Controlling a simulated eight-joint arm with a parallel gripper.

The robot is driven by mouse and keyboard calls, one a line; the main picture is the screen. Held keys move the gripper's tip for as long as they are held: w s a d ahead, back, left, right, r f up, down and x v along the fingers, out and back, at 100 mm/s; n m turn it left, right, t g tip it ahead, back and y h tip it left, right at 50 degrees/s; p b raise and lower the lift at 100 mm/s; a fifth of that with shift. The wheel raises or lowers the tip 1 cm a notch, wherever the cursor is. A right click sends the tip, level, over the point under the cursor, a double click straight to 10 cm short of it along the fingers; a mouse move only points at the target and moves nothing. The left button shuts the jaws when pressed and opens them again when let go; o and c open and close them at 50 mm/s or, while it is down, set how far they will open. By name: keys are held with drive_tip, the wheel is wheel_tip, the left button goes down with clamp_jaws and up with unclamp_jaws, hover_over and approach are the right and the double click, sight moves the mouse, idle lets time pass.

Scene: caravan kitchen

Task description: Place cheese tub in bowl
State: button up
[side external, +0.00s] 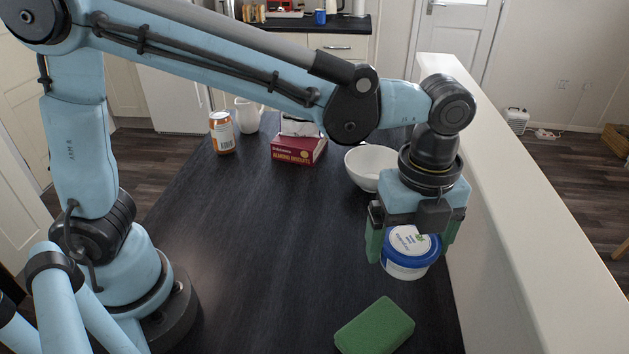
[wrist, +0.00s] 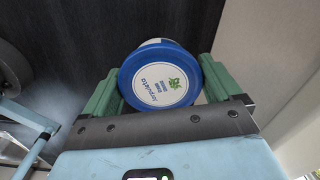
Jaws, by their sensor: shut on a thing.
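The cheese tub (side external: 407,268) is white with a blue lid and a round label. My gripper (side external: 411,247) is shut on it, with a green finger on each side. The tub appears raised above the dark table, though its exact height is hard to tell. In the wrist view the tub's lid (wrist: 160,80) faces the camera between the two green fingers of my gripper (wrist: 160,84). The white bowl (side external: 366,165) stands on the table behind my gripper in the side view. My wrist hides part of its right side. The bowl is not visible in the wrist view.
A green sponge (side external: 374,326) lies at the table's near edge. A dark red box (side external: 299,149), an orange can (side external: 221,133) and a white jug (side external: 248,114) stand farther back. A pale low wall (side external: 500,190) runs along the table's right side. The table's middle (side external: 265,230) is clear.

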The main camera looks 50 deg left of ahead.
drive_tip(key=w+a+r+n, duration=0.3)
drive_tip(key=w+a+n, duration=0.3)
drive_tip(key=w+a, duration=0.15)
drive_tip(key=w+a+r+n, duration=0.3)
drive_tip(key=w+a+n, duration=0.35)
drive_tip(key=a, duration=0.25)
drive_tip(key=shift+n, duration=0.25)
drive_tip(key=shift+w+a+f, duration=0.7)
drive_tip(key=shift+a+f, duration=1)
drive_tip(key=shift+f, duration=0.1)
drive_tip(key=shift+w+a+f, duration=0.65)
drive_tip(key=shift+a+f, duration=1.05)
drive_tip(key=shift+f, duration=0.1)
drive_tip(key=shift+w+a+f, duration=0.7)
drive_tip(key=shift+a+f, duration=1)
drive_tip(key=shift+f, duration=0.1)
drive_tip(key=shift+f, duration=0.15)
